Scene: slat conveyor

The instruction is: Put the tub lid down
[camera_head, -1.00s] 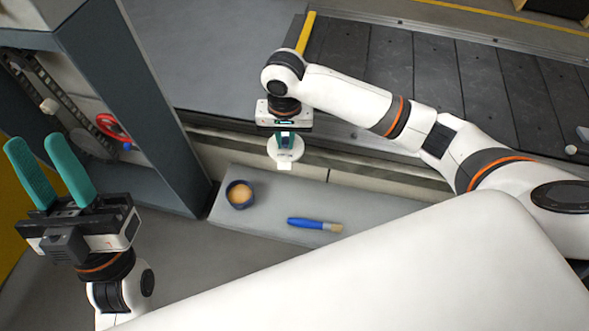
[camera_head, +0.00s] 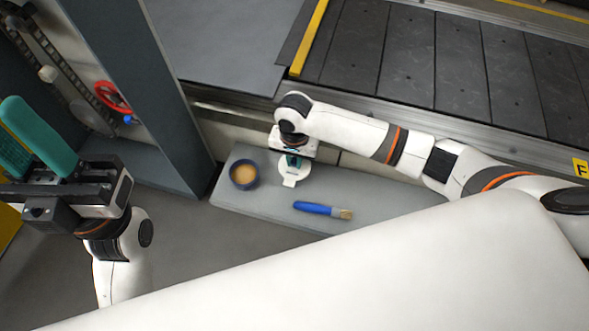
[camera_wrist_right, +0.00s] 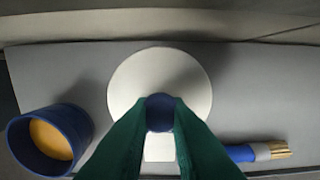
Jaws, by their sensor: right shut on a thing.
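The tub lid (camera_head: 297,171) is a white disc with a white tab and a blue knob. My right gripper (camera_head: 293,162) is shut on the knob and holds the lid over the grey ledge. In the right wrist view the lid (camera_wrist_right: 135,85) lies flat beneath the green fingers (camera_wrist_right: 160,115). I cannot tell whether it touches the ledge. The blue tub (camera_head: 244,174), with tan contents, stands on the ledge just left of the lid and apart from it. My left gripper (camera_head: 32,140) is open and empty at the far left.
A brush with a blue handle (camera_head: 318,208) lies on the ledge (camera_head: 270,205) right of and in front of the lid. A dark post (camera_head: 140,90) rises left of the ledge. The slat conveyor (camera_head: 400,55) runs behind.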

